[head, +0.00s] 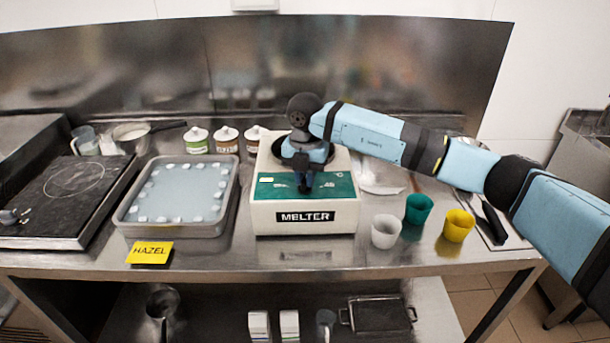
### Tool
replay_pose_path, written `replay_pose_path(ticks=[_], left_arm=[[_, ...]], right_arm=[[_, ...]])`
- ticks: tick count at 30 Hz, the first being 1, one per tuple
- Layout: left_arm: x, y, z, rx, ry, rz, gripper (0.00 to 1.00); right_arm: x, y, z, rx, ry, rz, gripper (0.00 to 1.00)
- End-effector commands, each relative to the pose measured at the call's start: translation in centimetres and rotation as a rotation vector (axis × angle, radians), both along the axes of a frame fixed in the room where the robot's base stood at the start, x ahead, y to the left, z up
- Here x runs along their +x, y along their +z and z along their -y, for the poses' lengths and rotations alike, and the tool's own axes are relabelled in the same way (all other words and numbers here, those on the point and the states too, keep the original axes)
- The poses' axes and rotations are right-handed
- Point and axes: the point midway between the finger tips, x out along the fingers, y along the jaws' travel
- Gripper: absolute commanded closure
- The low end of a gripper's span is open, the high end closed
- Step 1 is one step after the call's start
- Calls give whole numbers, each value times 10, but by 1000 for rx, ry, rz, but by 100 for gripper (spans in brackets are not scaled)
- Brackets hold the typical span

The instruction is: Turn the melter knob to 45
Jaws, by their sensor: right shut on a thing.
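The melter (262,215) is a white box with a green top panel and a black MELTER label on its front. It stands at the middle of the steel counter. A mark reading about 45 shows on the right part of the green panel. My right gripper (305,184) points down over the panel and is shut on the melter knob. The gripper hides the knob, so I cannot tell where its pointer stands. My right arm comes in from the right, across the back of the melter. My left gripper is not in view.
A grey tray (130,217) with small pale pieces and a yellow HAZEL card (150,253) are left of the melter. White (384,231), green (418,209) and yellow (457,226) cups stand to its right. Several lidded jars (227,140) stand behind. A dark hotplate (66,196) is far left.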

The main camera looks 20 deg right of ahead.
Motion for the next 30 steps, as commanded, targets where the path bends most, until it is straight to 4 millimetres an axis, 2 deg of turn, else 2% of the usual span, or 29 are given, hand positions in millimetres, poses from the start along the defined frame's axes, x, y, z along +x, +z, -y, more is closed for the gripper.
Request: replay_pose_path(ticks=[18,30], left_arm=[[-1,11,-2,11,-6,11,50],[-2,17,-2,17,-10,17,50]], right_arm=[[-2,1,1,0,-578,-1,100],[-3,1,2,0,-839,0,100]])
